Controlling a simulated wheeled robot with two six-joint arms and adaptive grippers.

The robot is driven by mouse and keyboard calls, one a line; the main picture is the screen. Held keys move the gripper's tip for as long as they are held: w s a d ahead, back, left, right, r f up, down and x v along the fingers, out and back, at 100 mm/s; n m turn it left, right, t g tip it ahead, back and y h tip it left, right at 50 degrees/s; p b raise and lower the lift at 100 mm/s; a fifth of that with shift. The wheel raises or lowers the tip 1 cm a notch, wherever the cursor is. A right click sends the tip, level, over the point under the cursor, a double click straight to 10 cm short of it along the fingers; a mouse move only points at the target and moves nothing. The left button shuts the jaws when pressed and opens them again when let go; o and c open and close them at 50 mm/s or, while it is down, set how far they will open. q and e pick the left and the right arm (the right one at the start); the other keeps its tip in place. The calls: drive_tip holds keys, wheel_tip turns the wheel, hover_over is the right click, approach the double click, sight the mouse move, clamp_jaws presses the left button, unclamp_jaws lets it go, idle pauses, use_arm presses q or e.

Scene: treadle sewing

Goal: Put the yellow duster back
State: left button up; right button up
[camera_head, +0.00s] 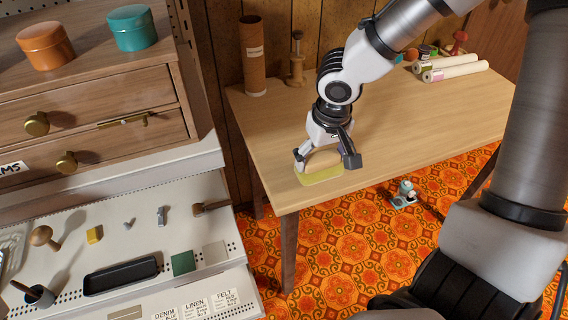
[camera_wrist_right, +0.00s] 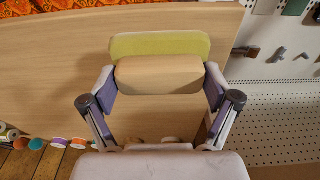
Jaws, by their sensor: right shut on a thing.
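The yellow duster (camera_head: 321,177) is a wooden block with a yellow felt pad, at the left front corner of the wooden table. My right gripper (camera_head: 327,161) is above it, with a finger on either side, shut on its wooden block. In the right wrist view the duster's yellow pad (camera_wrist_right: 160,44) shows beyond the block, between the purple-padded fingers of the gripper (camera_wrist_right: 160,82). I cannot tell whether the pad touches the tabletop. My left gripper is not in view.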

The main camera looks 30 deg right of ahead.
drive_tip(key=w+a+p, duration=0.1)
drive_tip(key=w, duration=0.1)
drive_tip(key=w+a+p, duration=0.1)
drive_tip(key=w+p, duration=0.1)
drive_tip(key=w+a+p, duration=0.1)
drive_tip(key=shift+w+a+r, duration=0.1)
drive_tip(key=shift+w+a, duration=0.3)
drive_tip(key=f, duration=0.3)
drive_tip(key=f+b, duration=0.1)
drive_tip(key=shift+w+a+f, duration=0.25)
drive_tip(key=shift+w+a, duration=0.05)
drive_tip(key=shift+w, duration=0.25)
drive_tip(key=shift+f, duration=0.1)
drive_tip(key=o, duration=0.9)
drive_tip(key=shift+c, duration=0.2)
